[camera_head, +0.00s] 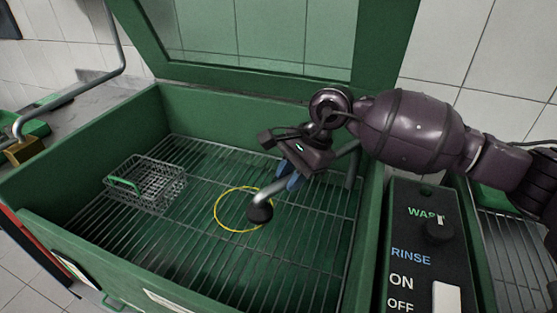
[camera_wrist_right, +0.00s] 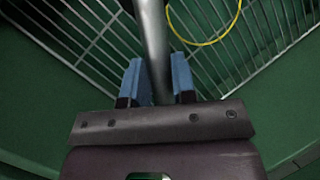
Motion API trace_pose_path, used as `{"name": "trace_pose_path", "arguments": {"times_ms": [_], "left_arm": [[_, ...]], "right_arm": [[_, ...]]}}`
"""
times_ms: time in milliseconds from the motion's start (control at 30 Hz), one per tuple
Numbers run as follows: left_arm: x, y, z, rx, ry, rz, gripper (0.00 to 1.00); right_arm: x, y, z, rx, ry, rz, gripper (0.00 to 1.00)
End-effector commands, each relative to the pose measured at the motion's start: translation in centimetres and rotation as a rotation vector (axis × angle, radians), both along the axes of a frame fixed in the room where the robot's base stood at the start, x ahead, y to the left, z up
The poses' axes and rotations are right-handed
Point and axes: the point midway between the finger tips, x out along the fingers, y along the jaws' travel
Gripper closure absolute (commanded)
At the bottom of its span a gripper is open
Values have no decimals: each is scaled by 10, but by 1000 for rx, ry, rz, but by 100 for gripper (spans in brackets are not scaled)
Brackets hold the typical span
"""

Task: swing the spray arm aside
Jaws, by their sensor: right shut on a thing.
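The spray arm (camera_head: 267,197) is a grey metal tube with a dark rounded nozzle at its end. It reaches over the wire grate inside the green washer tub, from the tub's right side. My right gripper (camera_head: 287,176) is shut on the tube, a little behind the nozzle. In the right wrist view the tube (camera_wrist_right: 154,40) runs between the blue fingertips of the gripper (camera_wrist_right: 155,82). The gripper hides part of the tube. My left gripper is not in view.
A wire basket (camera_head: 147,183) stands on the left of the grate (camera_head: 190,235). A yellow ring (camera_head: 217,204) shows around the nozzle area. The green lid (camera_head: 260,67) stands open behind. A control panel (camera_head: 408,235) with knob and switch is at right.

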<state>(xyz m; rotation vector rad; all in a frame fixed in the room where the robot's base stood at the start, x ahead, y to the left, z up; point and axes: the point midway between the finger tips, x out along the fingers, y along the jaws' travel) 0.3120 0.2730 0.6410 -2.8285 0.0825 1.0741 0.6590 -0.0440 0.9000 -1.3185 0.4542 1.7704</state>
Motion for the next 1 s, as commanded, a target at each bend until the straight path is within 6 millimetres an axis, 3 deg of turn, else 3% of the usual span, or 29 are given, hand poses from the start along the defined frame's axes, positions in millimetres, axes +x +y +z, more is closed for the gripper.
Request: {"name": "trace_pose_path", "arguments": {"times_ms": [200,400,700,1000], "left_arm": [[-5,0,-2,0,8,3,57],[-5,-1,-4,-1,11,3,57],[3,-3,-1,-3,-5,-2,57],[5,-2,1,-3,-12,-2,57]], "right_arm": [[-31,-28,-1,-2,2,178,100],[-49,-50,-2,-1,3,309,100],[-62,-70,-1,-2,1,418,100],[-64,-73,-1,0,0,441,100]]}}
